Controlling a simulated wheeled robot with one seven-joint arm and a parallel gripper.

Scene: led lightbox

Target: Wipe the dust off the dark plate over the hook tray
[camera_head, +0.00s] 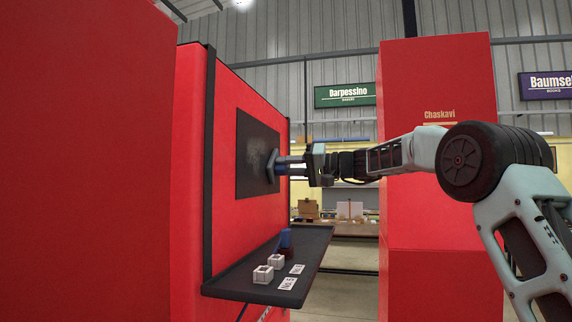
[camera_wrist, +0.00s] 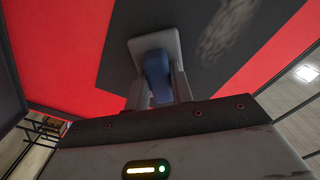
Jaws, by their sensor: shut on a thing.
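The dark plate (camera_head: 245,178) hangs on the red wall above the tray. A pale dust smudge shows near its middle, and also on the plate in the wrist view (camera_wrist: 200,70). My gripper (camera_head: 291,166) is shut on the blue handle (camera_wrist: 157,72) of a wiper with a flat grey pad (camera_wrist: 137,45). The pad faces the plate near its right side in the head view. I cannot tell whether it touches. In the wrist view the smudge lies right of the pad. The black tray (camera_head: 238,284) juts out from the wall below.
On the tray stand two small white boxes (camera_head: 263,274), a blue upright item (camera_head: 286,238), a dark red item beneath it and white labels (camera_head: 287,284). A tall red panel (camera_head: 80,160) is close at left. A red column (camera_head: 437,90) stands behind my arm.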

